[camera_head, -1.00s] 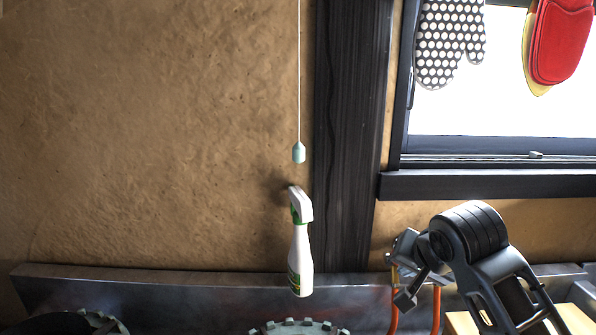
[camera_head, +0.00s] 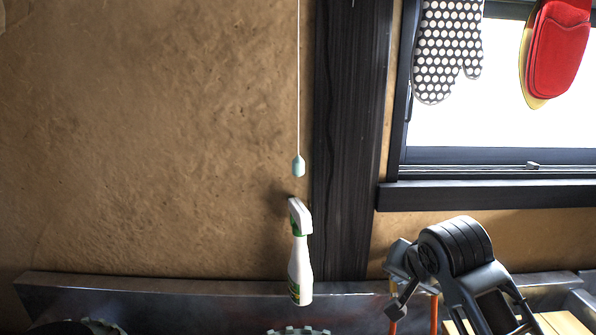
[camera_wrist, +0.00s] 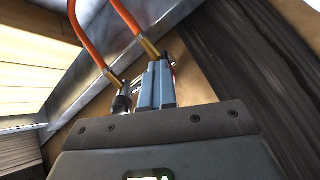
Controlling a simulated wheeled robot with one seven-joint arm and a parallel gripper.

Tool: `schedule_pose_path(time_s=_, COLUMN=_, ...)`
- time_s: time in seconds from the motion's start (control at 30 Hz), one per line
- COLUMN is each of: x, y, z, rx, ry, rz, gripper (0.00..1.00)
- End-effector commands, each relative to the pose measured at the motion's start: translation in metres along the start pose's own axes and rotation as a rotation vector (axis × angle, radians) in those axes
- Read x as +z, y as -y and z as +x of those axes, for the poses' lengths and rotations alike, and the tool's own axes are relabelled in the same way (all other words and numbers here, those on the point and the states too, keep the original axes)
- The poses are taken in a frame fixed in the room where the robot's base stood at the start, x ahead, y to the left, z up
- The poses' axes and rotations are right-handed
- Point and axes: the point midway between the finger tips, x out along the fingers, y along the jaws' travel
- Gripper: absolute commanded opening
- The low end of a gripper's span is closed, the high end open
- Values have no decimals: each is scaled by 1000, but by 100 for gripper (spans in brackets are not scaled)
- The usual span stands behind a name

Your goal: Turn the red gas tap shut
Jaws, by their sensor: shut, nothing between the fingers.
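My gripper (camera_head: 396,305) is low at the right in the head view, in front of the wall by the orange hoses. In the wrist view my gripper (camera_wrist: 155,84) is shut, its two grey-blue fingers side by side with nothing between them. Two orange hoses (camera_wrist: 124,17) with brass ends come down to metal fittings beside the fingers. A dark fitting (camera_wrist: 122,103) sits just left of the fingertips. A thin pale and reddish edge shows right behind the fingers; I cannot tell if it is the red tap. The tap's handle is not clearly visible in either view.
A white spray bottle (camera_head: 301,270) stands by the metal backsplash (camera_head: 190,304). A pull cord (camera_head: 299,166) hangs above it. A dark post (camera_head: 345,140) and window sill (camera_head: 480,194) lie behind my arm. A dotted mitt (camera_head: 446,55) and red mitt (camera_head: 558,45) hang at the window.

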Motion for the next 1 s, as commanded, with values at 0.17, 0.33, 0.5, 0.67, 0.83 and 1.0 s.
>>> schedule_pose_path(time_s=0.17, x=10, y=7, z=8, rx=-7, ry=17, rz=-14, gripper=0)
schedule_pose_path(time_s=0.33, x=10, y=10, z=8, rx=-8, ry=19, rz=-16, gripper=0)
schedule_pose_path(time_s=0.5, x=10, y=12, z=8, rx=-8, ry=20, rz=-15, gripper=0)
schedule_pose_path(time_s=0.67, x=10, y=14, z=8, rx=-9, ry=20, rz=-15, gripper=0)
schedule_pose_path(time_s=0.83, x=11, y=13, z=8, rx=-9, ry=19, rz=-14, gripper=0)
schedule_pose_path(time_s=1.0, x=16, y=15, z=8, rx=-9, ry=22, rz=-14, gripper=0)
